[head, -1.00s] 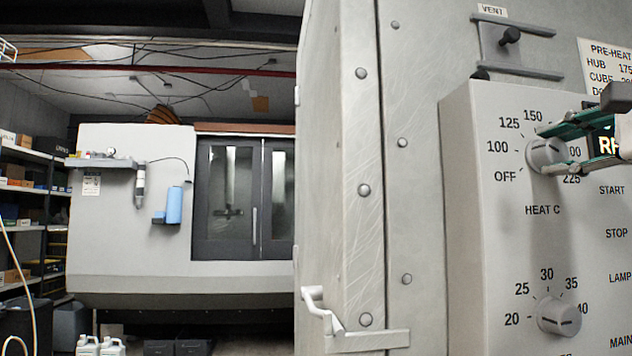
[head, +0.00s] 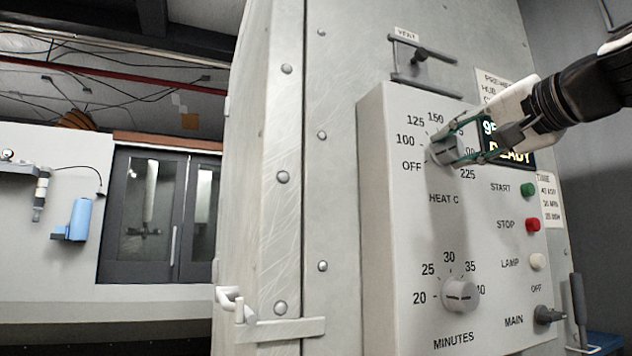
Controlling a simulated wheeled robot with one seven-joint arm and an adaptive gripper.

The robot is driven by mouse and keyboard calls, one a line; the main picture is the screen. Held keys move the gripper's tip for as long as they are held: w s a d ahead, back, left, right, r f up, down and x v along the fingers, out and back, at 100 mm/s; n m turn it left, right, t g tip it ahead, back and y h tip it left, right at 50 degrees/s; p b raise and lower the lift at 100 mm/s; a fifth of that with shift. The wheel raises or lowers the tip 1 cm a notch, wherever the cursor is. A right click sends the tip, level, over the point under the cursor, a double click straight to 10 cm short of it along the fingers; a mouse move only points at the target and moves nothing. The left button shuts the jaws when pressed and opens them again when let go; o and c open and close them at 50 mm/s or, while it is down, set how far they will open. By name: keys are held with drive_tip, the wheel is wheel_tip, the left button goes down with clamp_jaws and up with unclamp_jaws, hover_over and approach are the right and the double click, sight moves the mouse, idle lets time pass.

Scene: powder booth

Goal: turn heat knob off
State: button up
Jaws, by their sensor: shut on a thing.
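The grey round heat knob (head: 444,149) is at the upper part of the control panel in the head view, above the label HEAT C. A dial of OFF, 100, 125, 150 and 225 surrounds it, with OFF at its lower left. My gripper (head: 447,150) reaches in from the right, its green-edged fingers shut on the knob. The fingers cover part of the knob and some dial numbers, so I cannot tell exactly where its pointer stands.
Below is the minutes knob (head: 460,294). Right of it are the green start button (head: 528,190), red stop button (head: 533,224), lamp button (head: 537,262) and main switch (head: 547,316). The READY display (head: 516,157) is partly behind my gripper. A vent slider (head: 420,56) sits above.

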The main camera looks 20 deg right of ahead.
drive_tip(key=shift+f+n+b, duration=0.1)
drive_tip(key=shift+n+b, duration=0.2)
drive_tip(key=shift+n, duration=0.3)
drive_tip(key=o, duration=1.1)
drive_tip(key=shift+o, duration=0.2)
drive_tip(key=s, duration=1.2)
drive_tip(key=shift+d, duration=0.1)
